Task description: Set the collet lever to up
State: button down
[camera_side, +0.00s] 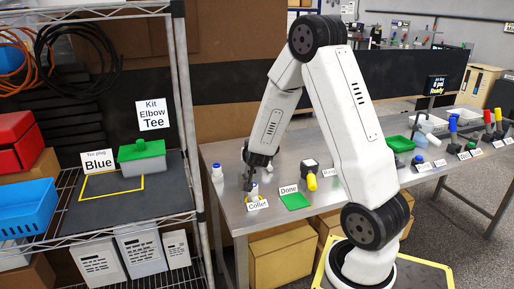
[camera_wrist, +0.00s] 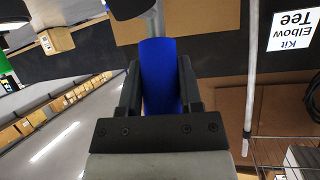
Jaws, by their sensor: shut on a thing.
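My gripper (camera_side: 249,184) is down at the left end of the metal table, at the station with the "Collet" label (camera_side: 257,204). In the wrist view, my gripper (camera_wrist: 159,95) is shut on a blue handle, which I take as the collet lever (camera_wrist: 160,65); its grey rod runs up from the grip toward a dark part at the top edge. In the side view my gripper hides the lever, so I cannot tell its angle there. A small white and yellow part (camera_side: 254,192) shows beside the fingertips.
A green "Done" mat (camera_side: 295,201) lies to the right, then a dark block with a yellow handle (camera_side: 312,182). A wire shelf (camera_side: 183,120) stands close on the left.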

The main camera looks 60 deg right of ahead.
jog(key=shift+w+d+r+g+y, duration=0.35)
jog(key=shift+w+d+g+y, duration=0.25)
jog(key=shift+w+d+y, duration=0.2)
jog(key=shift+c, duration=1.3)
grip_release()
jog(key=shift+a, duration=0.1)
jog(key=v, duration=0.7)
jog(key=shift+s+a+r, duration=0.15)
jog(key=shift+a+r, duration=0.1)
jog(key=shift+c, duration=0.2)
